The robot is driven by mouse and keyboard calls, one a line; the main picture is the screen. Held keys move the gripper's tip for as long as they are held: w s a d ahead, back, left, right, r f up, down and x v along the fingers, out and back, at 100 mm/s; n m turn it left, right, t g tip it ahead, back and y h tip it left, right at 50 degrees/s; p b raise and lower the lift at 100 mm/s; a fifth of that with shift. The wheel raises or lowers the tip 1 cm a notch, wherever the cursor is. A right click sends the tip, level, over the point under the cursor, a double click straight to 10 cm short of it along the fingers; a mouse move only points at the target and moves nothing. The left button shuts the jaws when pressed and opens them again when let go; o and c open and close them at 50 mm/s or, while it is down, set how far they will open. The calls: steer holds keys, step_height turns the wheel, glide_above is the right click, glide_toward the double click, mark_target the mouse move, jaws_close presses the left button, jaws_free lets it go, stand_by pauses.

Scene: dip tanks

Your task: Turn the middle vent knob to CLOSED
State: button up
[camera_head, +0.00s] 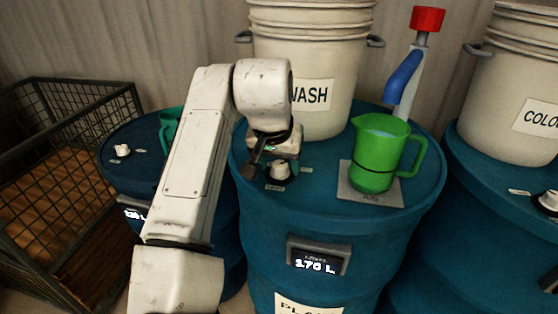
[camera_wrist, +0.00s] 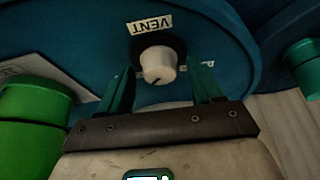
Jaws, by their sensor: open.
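The middle vent knob (camera_head: 279,171) is a small white knob on a dark round base, on top of the middle blue barrel (camera_head: 330,235). In the wrist view the knob (camera_wrist: 157,65) sits just beyond and between the fingertips, beside a white VENT label (camera_wrist: 150,24). My gripper (camera_head: 276,163) is over the knob in the head view. In the wrist view my gripper (camera_wrist: 175,85) is open, with a green finger on each side. No finger visibly grips the knob. The small labels beside the knob are partly hidden and too small to read.
A green jug (camera_head: 375,155) stands on a grey pad right of the knob. A white WASH bucket (camera_head: 312,65) stands behind. A red-topped lever (camera_head: 427,18) rises at the back. Left and right barrels carry other knobs (camera_head: 122,150). A wire crate (camera_head: 65,180) is at left.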

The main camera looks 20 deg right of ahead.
steer(key=c, duration=1.1)
steer(key=shift+o, duration=0.2)
